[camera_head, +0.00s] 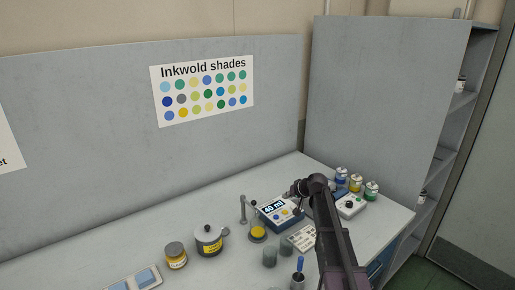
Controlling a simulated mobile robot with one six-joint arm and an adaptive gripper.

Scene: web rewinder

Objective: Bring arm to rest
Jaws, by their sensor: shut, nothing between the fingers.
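My arm (334,235) rises from the bottom edge, right of centre, over the grey worktop (180,225). It bends at a dark joint at its top. My gripper (287,194) seems to be the small end to the left of that joint, above the back of a dispenser (277,212) whose display reads "40 ml". The gripper is shut and empty. The fingers are very small here, and whether they touch anything cannot be told. The arm hides part of the worktop behind it.
A lidded pot (208,241), an amber jar (176,256) and a yellow-topped dish (258,233) stand left of the arm. Grey cups (270,257) stand close to it. Several paint jars (356,183) and a white device (349,206) are at right.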

